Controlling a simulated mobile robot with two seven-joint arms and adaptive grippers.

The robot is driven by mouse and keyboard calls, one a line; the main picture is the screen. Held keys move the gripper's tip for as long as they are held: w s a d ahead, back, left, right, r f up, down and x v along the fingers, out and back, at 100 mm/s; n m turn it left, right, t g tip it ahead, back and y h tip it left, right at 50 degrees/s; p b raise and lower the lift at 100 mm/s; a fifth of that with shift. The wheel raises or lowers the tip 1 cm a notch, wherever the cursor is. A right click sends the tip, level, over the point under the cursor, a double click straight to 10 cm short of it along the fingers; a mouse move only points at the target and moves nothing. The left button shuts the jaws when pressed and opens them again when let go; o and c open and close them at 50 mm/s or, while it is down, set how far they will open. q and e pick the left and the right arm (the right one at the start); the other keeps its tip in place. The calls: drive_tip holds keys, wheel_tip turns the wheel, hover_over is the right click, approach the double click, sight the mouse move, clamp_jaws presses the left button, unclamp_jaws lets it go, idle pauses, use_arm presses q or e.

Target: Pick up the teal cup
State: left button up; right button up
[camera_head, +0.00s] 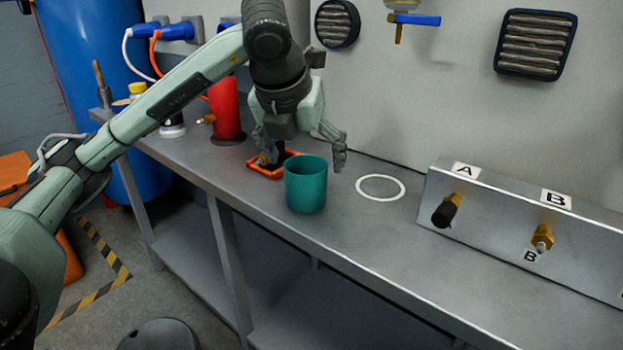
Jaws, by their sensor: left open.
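The teal cup (306,185) stands upright on the grey metal workbench (345,243), near its front edge. My left gripper (304,158) is open above and behind the cup, with its fingers pointing down. One finger is left of the cup's rim and the other is to the right of it. The cup hides nothing of the right finger, and I cannot tell whether either finger touches the cup. My right gripper is not in view.
A white circle (380,187) marks the bench right of the cup. A metal panel (490,225) labelled A and B stands at the right.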

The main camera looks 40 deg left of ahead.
use_arm(q)
drive_tip(key=shift+x, duration=0.9)
drive_tip(key=x, duration=0.5)
drive_tip(key=shift+s+a, duration=0.1)
drive_tip(key=c, duration=1.3)
drive_tip(key=shift+r, duration=0.15)
